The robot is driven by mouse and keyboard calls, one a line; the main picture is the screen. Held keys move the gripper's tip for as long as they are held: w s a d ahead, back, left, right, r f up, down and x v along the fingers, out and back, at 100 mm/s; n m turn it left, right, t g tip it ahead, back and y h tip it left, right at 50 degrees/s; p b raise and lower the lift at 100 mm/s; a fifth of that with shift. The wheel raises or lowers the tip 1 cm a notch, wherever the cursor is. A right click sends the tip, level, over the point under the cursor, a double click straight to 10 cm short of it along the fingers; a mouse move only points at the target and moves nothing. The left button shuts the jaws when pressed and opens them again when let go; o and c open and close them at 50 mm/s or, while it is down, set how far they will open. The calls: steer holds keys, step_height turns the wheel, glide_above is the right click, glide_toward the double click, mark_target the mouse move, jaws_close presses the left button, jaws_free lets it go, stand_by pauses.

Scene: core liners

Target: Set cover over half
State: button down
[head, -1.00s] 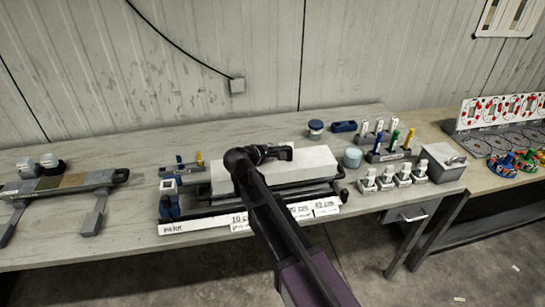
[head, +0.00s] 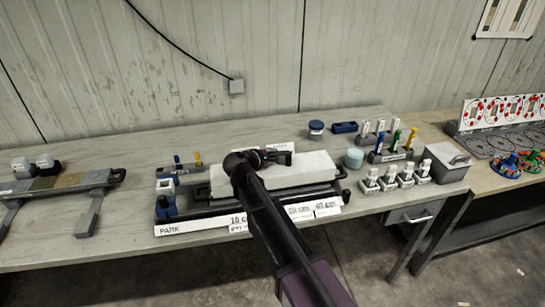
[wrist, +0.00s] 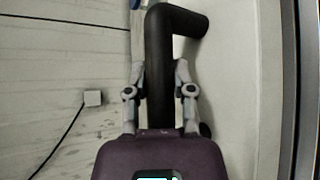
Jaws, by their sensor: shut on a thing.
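The cover (head: 312,168) is a long white block with a black handle (head: 281,158) on top. It sits low over the black-railed holder (head: 325,202) in the middle of the bench. I cannot tell whether it rests on the holder or hangs just above it. My gripper (head: 262,157) is above the cover and shut on the handle. In the wrist view my gripper (wrist: 160,68) has one finger on each side of the black bent handle (wrist: 180,18), with the white cover (wrist: 238,90) to its right. What lies under the cover is hidden.
White labels (head: 190,227) line the holder's front edge. Blue parts (head: 166,200) stand at its left end.

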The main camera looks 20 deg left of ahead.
steer(key=shift+f+b, duration=0.6)
steer(key=shift+b, duration=0.05)
steer(key=shift+c, duration=2.4)
jaws_free()
steer(key=shift+r, duration=0.1)
steer(key=shift+r+p, duration=0.55)
steer(key=shift+p, duration=0.1)
steer(key=p+v, duration=0.4)
steer(key=v, duration=0.8)
steer(key=shift+p, duration=0.35)
